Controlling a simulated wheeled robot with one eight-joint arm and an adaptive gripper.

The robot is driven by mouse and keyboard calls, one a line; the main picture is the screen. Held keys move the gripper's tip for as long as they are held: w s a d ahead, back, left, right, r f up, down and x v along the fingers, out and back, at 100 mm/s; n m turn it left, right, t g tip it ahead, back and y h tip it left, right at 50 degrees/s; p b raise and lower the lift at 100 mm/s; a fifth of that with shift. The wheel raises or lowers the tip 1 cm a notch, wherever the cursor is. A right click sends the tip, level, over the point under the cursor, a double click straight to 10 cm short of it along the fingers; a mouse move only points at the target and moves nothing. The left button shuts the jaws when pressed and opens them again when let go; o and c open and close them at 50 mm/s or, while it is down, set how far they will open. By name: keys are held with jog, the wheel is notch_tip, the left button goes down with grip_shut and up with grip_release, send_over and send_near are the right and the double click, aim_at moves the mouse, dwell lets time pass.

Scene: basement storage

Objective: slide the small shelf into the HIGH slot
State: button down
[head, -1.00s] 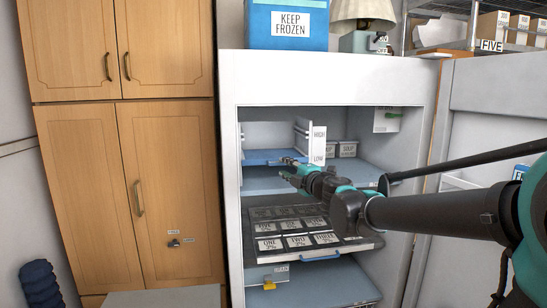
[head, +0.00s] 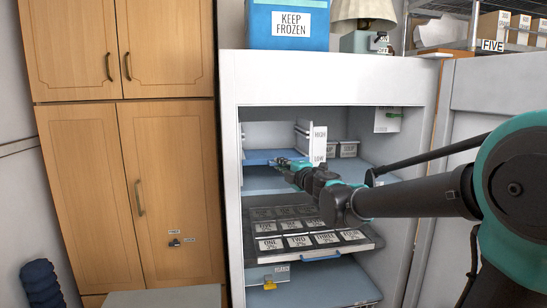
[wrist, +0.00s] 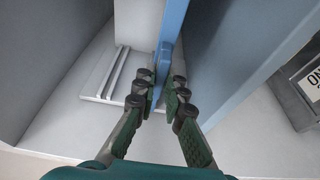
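The small shelf (head: 262,157) is a blue board in the upper left of the open fridge in the head view. It lies roughly level, about at the height of the LOW label. The white slot panel (head: 318,146) beside it reads HIGH at the top and LOW below. In the wrist view the shelf is a narrow blue strip (wrist: 173,30), seen nearly edge-on. My gripper (wrist: 164,85) has its fingertips on both sides of the shelf's front edge and appears closed on it. It also shows in the head view (head: 287,164). Pale slot rails (wrist: 112,75) show left of the shelf.
A wider blue-grey fridge shelf (head: 265,183) lies below. Under it is a dark tray (head: 335,246) of labelled packs. The open fridge door (head: 490,95) is on the right.

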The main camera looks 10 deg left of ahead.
jog(key=shift+s+d, duration=0.2)
jog(key=shift+s, duration=0.45)
dwell(0.9)
jog(key=s+d, duration=0.2)
jog(key=s, duration=0.7)
jog(key=s+d, duration=0.3)
jog(key=s, duration=0.6)
dwell(2.6)
jog(key=shift+r, duration=0.1)
